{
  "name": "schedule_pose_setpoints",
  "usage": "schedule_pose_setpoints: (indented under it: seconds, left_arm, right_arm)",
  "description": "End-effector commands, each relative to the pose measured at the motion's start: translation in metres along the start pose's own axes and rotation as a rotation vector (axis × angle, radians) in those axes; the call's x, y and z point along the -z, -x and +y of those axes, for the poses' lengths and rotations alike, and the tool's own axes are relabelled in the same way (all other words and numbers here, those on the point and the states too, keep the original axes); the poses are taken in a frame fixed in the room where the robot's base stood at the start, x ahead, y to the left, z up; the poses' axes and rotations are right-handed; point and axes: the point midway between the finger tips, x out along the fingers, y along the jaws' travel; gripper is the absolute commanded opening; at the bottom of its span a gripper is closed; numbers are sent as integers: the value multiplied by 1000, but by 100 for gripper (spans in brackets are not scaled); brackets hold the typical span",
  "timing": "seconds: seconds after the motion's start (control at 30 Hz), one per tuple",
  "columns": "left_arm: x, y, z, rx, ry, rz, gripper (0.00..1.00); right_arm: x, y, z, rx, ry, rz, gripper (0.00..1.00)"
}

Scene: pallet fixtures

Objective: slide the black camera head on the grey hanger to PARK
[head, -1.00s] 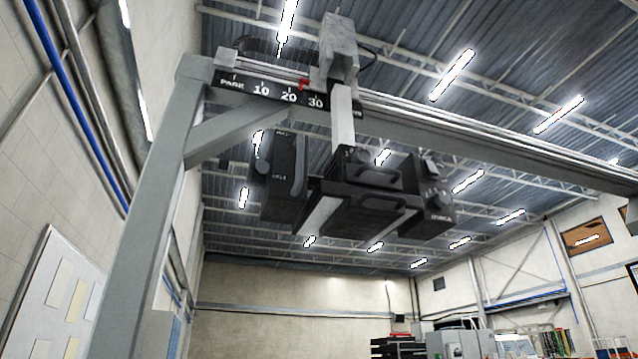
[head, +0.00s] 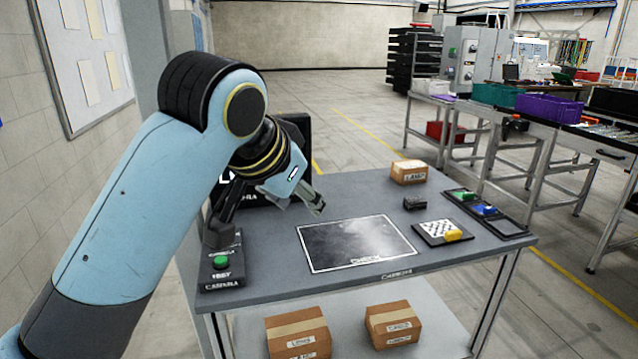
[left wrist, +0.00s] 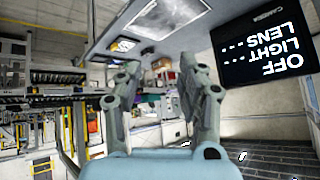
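The black camera head and the grey hanger are out of the current head view, and I cannot make them out in the left wrist view. My left gripper (head: 312,200) is above the left back part of the grey table (head: 350,187), empty. In the left wrist view its two fingers (left wrist: 160,75) stand apart with nothing between them. That view looks upside down. My right gripper is not in view.
A black screen (left wrist: 268,45) reads LENS, LIGHT, OFF. Cartons (head: 298,333) lie on the lower shelf. Floor behind is open.

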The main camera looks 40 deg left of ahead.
Motion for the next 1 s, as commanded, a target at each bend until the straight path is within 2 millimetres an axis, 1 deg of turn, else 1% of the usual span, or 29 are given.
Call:
schedule_pose_setpoints:
  seconds: [0.03,0.07,0.1,0.17,0.2,0.27,0.3,0.37,0.4,0.47,0.5,0.6,0.7,0.77,0.83,0.9,1.0]
  left_arm:
    - [49,17,-9,17,16,82,39]
    - [73,27,-14,27,25,123,39]
    - [105,41,-21,40,38,176,39]
    - [151,66,-32,60,60,258,39]
    - [180,84,-40,71,75,311,39]
    - [222,116,-52,88,98,391,39]
    - [248,139,-60,99,115,445,39]
    - [282,177,-72,114,141,522,39]
    - [302,203,-80,123,158,572,39]
    - [326,241,-91,133,183,639,39]
    - [338,265,-97,139,197,679,39]
    - [360,314,-109,149,228,758,39]
    - [369,343,-117,154,247,804,39]
    - [372,352,-119,155,253,817,39]
    - [376,355,-121,157,256,822,39]
    - [382,351,-123,157,255,822,39]
    - [394,339,-128,158,255,819,39]
  right_arm:
    - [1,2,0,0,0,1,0]
    - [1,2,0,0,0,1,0]
    - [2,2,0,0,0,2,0]
    - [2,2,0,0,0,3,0]
    - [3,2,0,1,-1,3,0]
    - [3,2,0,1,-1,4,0]
    - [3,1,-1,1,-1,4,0]
    - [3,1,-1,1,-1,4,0]
    - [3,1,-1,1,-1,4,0]
    - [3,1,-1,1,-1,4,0]
    - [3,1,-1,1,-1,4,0]
    - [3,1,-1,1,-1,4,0]
    - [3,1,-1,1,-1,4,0]
    - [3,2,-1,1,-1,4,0]
    - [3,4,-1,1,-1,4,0]
    - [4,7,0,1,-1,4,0]
    - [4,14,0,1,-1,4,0]
